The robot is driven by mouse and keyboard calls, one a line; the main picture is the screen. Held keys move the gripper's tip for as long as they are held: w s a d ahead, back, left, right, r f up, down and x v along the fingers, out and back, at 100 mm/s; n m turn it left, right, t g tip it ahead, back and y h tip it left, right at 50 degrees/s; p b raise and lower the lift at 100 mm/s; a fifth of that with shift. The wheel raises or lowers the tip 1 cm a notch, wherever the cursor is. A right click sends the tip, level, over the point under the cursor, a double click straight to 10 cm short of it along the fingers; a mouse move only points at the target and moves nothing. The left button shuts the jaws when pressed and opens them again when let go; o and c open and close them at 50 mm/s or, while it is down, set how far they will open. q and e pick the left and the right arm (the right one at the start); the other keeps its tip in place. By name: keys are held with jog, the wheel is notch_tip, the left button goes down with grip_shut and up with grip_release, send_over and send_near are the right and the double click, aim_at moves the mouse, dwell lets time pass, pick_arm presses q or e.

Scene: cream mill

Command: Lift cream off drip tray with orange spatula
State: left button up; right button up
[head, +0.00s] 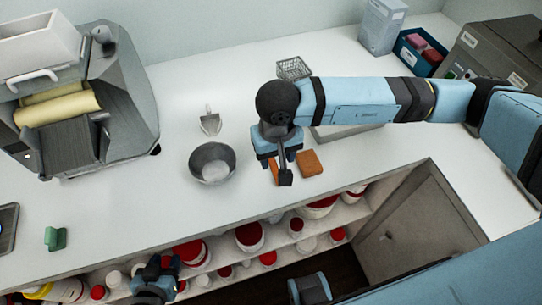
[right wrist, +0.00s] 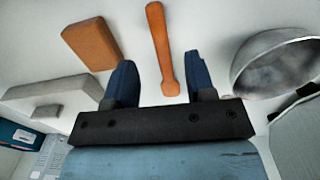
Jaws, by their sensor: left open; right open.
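The orange spatula (head: 273,172) lies on the white counter. In the right wrist view the spatula (right wrist: 159,40) runs lengthwise, its near end between the fingers. My right gripper (right wrist: 161,82) is open around that end, with gaps on both sides; it also hangs over the spatula in the head view (head: 279,163). My left gripper (head: 155,279) is open and empty at the bottom, in front of the counter. The grey mill (head: 130,85) stands at far left, with cream-yellow rollers (head: 58,104) above a dark sloping plate (head: 65,146). I cannot make out a drip tray or cream on it.
An orange-brown block (head: 311,163) lies right of the spatula and a metal bowl (head: 202,155) left of it. A scoop (head: 210,122), wire basket (head: 293,68) and green object (head: 55,238) are also on the counter. Shelves with red-lidded tubs (head: 249,235) are below the front edge.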

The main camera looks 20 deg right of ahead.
aim_at(275, 168)
notch_tip(275, 168, down, 5)
jog(key=shift+w+r+p, duration=0.1)
jog(key=shift+w+p, duration=0.05)
jog(key=shift+p, duration=0.25)
grip_shut()
jog(key=shift+r, duration=0.1)
